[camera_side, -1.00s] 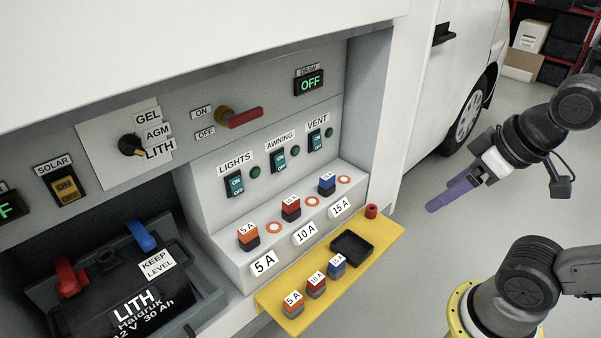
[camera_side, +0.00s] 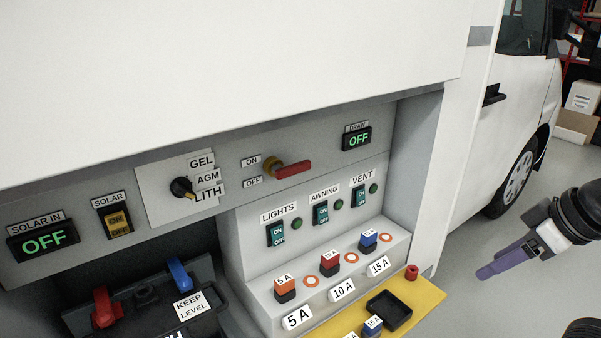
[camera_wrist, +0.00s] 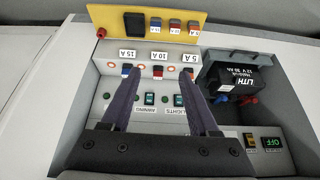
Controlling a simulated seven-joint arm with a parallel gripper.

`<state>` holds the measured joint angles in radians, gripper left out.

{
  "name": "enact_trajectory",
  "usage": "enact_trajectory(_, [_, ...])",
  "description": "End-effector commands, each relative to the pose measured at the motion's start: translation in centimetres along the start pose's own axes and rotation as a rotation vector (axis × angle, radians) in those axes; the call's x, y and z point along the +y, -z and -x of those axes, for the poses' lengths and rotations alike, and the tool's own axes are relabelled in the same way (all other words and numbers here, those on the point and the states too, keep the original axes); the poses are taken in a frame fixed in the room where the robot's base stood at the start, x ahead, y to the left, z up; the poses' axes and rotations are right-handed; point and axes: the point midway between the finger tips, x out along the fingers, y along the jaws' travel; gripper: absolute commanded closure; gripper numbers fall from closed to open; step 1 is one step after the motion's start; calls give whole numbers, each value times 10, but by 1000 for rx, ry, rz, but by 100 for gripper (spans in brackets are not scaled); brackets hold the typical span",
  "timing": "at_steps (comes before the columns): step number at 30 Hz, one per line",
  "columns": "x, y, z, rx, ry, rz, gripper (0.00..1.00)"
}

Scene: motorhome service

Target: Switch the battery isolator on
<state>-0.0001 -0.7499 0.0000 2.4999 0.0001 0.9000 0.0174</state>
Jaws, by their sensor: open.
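The battery isolator (camera_side: 288,169) is a red handle on a brass-coloured hub, on the grey upper panel in the side view. Its handle points right and slightly up. The ON label (camera_side: 250,161) and OFF label (camera_side: 252,181) sit to its left. The DRAW display (camera_side: 357,139) reads OFF. My gripper (camera_side: 490,271) is at the right, out in front of the bay and well apart from the isolator. In the wrist view my gripper (camera_wrist: 160,72) is open, its two purple fingers apart with nothing held. I cannot make out the isolator there.
Below are rocker switches (camera_side: 320,213), fuses (camera_side: 329,262) and a yellow shelf (camera_side: 431,294). A battery with a red clamp (camera_side: 104,306) and blue clamp (camera_side: 179,273) is lower left. The SOLAR IN display (camera_side: 43,241) reads OFF. The bay's right wall (camera_side: 417,165) stands between panel and gripper.

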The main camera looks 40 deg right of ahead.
Motion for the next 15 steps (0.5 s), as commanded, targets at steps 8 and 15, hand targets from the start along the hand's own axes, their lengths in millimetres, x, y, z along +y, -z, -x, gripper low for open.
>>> enact_trajectory(8, [-6, 30, 6, 119, 46, -342, 91])
enact_trajectory(15, [-18, 92, 16, 267, 211, -842, 100])
